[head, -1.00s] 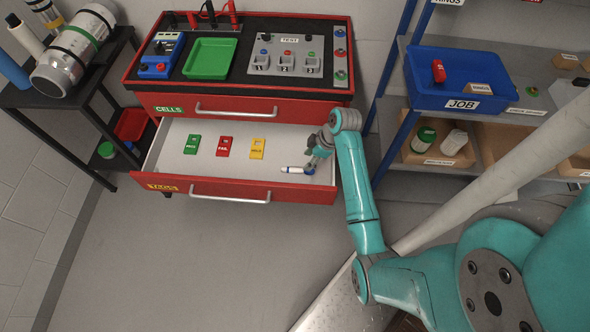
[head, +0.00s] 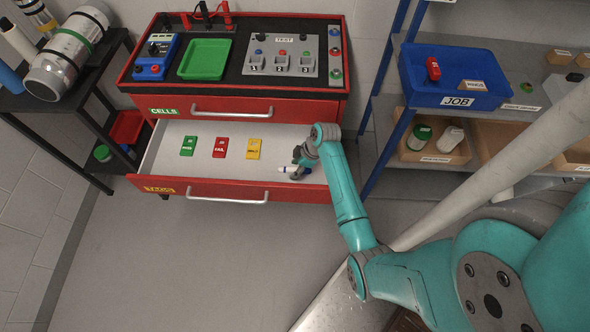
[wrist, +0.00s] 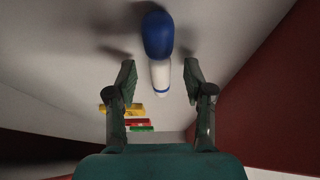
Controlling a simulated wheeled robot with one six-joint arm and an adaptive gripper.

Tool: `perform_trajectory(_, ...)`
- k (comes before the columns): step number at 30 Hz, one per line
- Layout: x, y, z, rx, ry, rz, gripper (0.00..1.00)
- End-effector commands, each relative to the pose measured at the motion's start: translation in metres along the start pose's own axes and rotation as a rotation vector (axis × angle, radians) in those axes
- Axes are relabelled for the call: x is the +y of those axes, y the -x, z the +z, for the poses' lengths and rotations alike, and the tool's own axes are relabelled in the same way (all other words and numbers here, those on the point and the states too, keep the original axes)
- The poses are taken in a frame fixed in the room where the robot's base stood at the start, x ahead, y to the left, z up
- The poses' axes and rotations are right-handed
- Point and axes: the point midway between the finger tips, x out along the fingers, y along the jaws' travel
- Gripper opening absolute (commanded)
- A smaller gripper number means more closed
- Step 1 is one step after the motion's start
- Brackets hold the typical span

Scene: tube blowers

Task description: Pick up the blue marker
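The blue marker (wrist: 158,55) has a white body and a blue cap, and lies in the open tags drawer near its right end. In the head view its white end (head: 285,169) shows, and the rest is mostly hidden by my gripper (head: 297,165). In the wrist view my gripper (wrist: 160,85) is open, with a finger on each side of the marker's line. The white body lies between the fingertips in the picture, and the blue cap extends beyond them. Gaps show on both sides, and neither finger touches it.
Green (head: 188,146), red (head: 219,147) and yellow (head: 254,149) tags lie in the drawer (head: 170,160), left of my gripper. The drawer's front and right walls are close. The red cabinet top (head: 130,75) overhangs behind. A blue job bin (head: 420,92) stands on the right shelf.

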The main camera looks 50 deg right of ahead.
Motion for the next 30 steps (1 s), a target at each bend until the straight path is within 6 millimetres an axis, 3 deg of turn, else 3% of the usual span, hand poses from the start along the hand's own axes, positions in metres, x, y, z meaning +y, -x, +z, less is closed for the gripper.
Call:
perform_trajectory(1,0.0,0.0,0.0,0.0,0.0,0.0,0.42)
perform_trajectory(6,0.0,0.0,0.0,0.0,0.0,0.0,0.0)
perform_trajectory(19,0.001,0.007,-0.003,0.001,0.0,0.002,0.0)
perform_trajectory(30,0.001,0.067,-0.028,0.001,0.001,0.002,0.0)
